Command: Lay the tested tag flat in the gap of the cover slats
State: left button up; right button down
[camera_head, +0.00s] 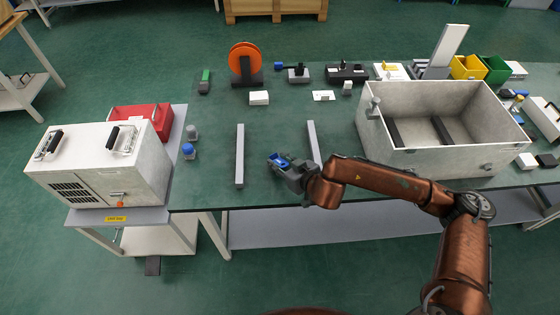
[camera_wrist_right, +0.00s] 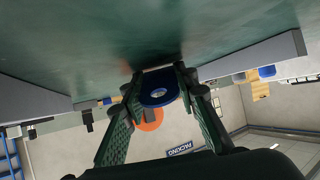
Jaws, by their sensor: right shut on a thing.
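Two grey bars lie on the green table like slats, the left slat (camera_head: 240,155) and the right slat (camera_head: 314,143), with a wide bare gap between them. My right gripper (camera_head: 278,161) is over this gap, nearer the right slat. It is shut on a blue tag (camera_wrist_right: 158,94), which has a pale round spot and sits between the fingertips in the wrist view. The blue tag shows only partly in the head view (camera_head: 283,162). It is close to the table surface; I cannot tell whether it touches. My left gripper is not in view.
A large grey open box (camera_head: 430,160) stands right of the slats, near my right arm. A white case (camera_head: 95,170) and a red bin (camera_head: 150,112) are at the left. A blue-topped knob (camera_head: 188,150) stands left of the left slat. An orange spool (camera_head: 246,58) is behind.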

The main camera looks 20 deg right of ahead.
jog(key=shift+f, duration=0.1)
jog(key=c, duration=1.4)
grip_release()
jog(key=shift+c, duration=0.2)
jog(key=shift+r+p, duration=0.65)
jog(key=shift+r, duration=1.15)
jog(key=shift+r+p, duration=0.45)
jog(key=shift+r, duration=0.85)
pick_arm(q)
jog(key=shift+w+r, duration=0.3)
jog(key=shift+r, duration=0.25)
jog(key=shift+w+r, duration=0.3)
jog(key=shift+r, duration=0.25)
